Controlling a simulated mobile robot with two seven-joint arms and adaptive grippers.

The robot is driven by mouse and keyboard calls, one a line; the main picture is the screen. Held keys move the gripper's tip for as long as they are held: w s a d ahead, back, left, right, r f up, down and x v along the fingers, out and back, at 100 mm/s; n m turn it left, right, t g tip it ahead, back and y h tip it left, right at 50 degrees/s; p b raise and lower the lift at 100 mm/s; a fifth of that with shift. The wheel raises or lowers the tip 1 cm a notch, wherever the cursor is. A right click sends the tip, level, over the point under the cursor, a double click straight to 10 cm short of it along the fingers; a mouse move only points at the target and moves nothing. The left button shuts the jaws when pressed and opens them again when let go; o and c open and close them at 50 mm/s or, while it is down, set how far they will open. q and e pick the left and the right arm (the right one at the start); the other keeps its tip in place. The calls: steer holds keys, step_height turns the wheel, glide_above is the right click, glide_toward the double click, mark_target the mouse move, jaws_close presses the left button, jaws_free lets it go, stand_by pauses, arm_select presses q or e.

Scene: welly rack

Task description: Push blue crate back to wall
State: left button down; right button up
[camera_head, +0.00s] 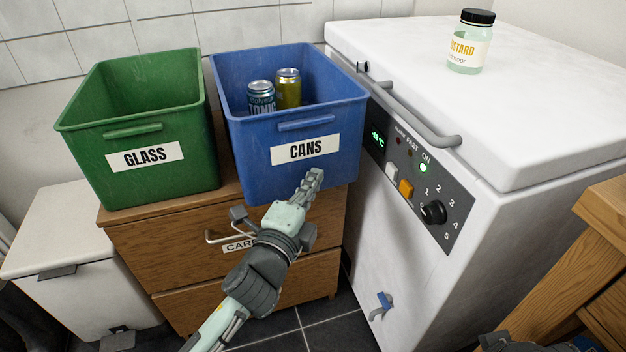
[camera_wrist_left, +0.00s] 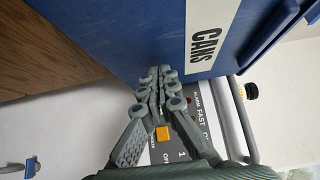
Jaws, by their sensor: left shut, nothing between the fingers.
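The blue crate (camera_head: 259,166), labelled CANS, stands on the wooden cabinet (camera_head: 170,250), with its front bottom edge over the cabinet's front edge. Two cans, a blue TONIC can (camera_head: 261,96) and a yellow-green can (camera_head: 288,88), stand inside it. My left gripper (camera_head: 315,178) is shut and empty, its fingertips at the crate's lower front face, below the label and right of middle. In the left wrist view the shut fingertips (camera_wrist_left: 158,78) point at the blue front (camera_wrist_left: 160,40); I cannot tell whether they touch it. The gap behind the crate is hidden.
A green crate (camera_head: 190,110) labelled GLASS stands close on the left. A white freezer (camera_head: 410,260) stands close on the right, with a mustard jar (camera_head: 468,52) on its lid. A tiled wall (camera_head: 150,30) is behind. A drawer handle (camera_head: 216,238) sticks out below.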

arm_select(q)
steer(key=w+a, duration=0.1)
steer(key=w, duration=0.1)
steer(key=w+a+p, duration=0.1)
steer(key=w, duration=0.1)
steer(key=w+a, duration=0.1)
steer(key=w, duration=0.2)
steer(key=shift+a+p, duration=0.15)
steer(key=shift+p, duration=0.25)
arm_select(e)
steer(key=x, duration=0.2)
steer(key=a+x, duration=0.1)
steer(key=x, duration=0.1)
steer(key=shift+w+f, duration=0.15)
steer(key=shift+f, duration=0.05)
steer(key=shift+d, duration=0.1)
